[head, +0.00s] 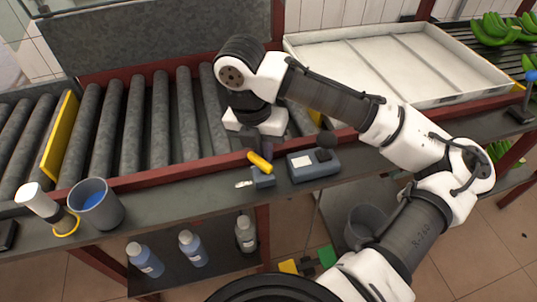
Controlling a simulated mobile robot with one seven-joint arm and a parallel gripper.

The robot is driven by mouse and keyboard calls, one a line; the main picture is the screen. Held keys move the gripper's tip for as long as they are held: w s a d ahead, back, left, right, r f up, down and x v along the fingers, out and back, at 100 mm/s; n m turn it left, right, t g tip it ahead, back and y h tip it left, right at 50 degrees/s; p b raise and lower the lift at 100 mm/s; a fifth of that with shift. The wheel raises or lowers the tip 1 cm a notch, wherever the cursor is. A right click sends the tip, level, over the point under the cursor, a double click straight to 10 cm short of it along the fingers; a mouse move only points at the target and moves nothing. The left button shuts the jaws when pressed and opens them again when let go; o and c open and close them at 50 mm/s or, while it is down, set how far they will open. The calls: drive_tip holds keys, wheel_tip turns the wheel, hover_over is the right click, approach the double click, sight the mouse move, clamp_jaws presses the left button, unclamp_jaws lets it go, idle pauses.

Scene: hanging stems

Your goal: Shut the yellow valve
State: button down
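The yellow valve handle (260,162) is a short bar, slanting down to the right. It sits on a small blue-grey valve body (263,178) on the front ledge of the roller conveyor, with a pale metal piece (243,184) sticking out to the left. My gripper (259,153) points down just above and behind the handle. Its dark fingers reach close to the handle; I cannot tell whether they touch it. The gap between the fingertips is too small and dark to judge.
A blue-grey box device (313,164) stands close to the right of the valve. A grey cup (96,204) and a white-topped item (46,207) stand at the left on the ledge. A white tray (395,65) lies behind my arm. Several bottles (193,247) stand on the lower shelf.

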drive_tip(key=shift+n+y, duration=0.4)
drive_tip(key=shift+y, duration=0.5)
drive_tip(key=s+a, duration=0.1)
drive_tip(key=a, duration=0.1)
drive_tip(key=s+a, duration=0.1)
drive_tip(key=a, duration=0.2)
drive_tip(key=s+a, duration=0.1)
drive_tip(key=a, duration=0.1)
drive_tip(key=shift+s+a+p, duration=0.25)
drive_tip(key=shift+a+p, duration=0.05)
drive_tip(key=shift+a, duration=0.05)
drive_tip(key=shift+d, duration=0.1)
drive_tip(key=shift+w+d, duration=0.15)
drive_tip(key=shift+d, duration=0.15)
